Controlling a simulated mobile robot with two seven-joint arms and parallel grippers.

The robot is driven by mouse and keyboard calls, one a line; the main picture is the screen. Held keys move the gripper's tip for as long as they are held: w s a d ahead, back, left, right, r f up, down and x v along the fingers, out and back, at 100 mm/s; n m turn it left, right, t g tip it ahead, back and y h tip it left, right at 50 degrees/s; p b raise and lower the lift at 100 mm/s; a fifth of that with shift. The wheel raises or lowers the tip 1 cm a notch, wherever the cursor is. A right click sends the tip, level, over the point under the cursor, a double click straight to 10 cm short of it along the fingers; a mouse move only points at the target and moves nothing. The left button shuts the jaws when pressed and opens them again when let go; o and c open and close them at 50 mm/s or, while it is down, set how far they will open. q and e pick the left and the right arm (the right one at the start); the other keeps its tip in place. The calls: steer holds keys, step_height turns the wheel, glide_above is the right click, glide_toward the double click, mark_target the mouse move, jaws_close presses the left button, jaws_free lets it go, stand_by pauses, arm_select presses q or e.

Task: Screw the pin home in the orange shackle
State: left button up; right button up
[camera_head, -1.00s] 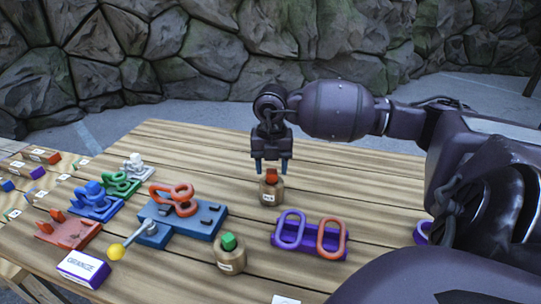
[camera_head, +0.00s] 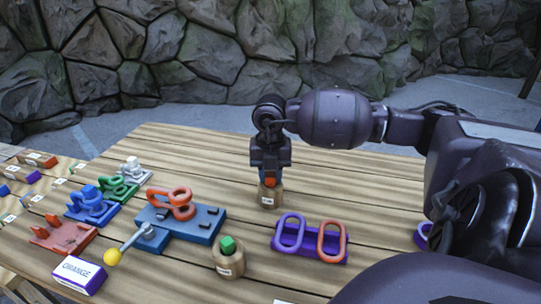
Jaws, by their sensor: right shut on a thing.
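The orange shackle (camera_head: 171,203) sits on a blue fixture block (camera_head: 205,223) left of centre. A lever with a yellow ball knob (camera_head: 113,257) sticks out from the fixture's front. My right gripper (camera_head: 270,180) points down and is shut on the orange pin head (camera_head: 270,183), which stands in a round wooden holder (camera_head: 269,197) with a white label. The pin's shank is hidden in the holder. My left gripper is not in view.
A second wooden holder (camera_head: 228,260) carries a green head. A purple tray (camera_head: 308,246) holds a purple and an orange link. Red, blue, green and white racks line the left side, by a box marked ORANGE (camera_head: 79,275). The table's back is clear.

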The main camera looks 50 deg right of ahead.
steer(key=shift+r, duration=0.65)
steer(key=shift+r+p, duration=1)
steer(key=shift+r, duration=1)
steer(key=shift+r+p, duration=0.55)
steer(key=shift+r, duration=0.9)
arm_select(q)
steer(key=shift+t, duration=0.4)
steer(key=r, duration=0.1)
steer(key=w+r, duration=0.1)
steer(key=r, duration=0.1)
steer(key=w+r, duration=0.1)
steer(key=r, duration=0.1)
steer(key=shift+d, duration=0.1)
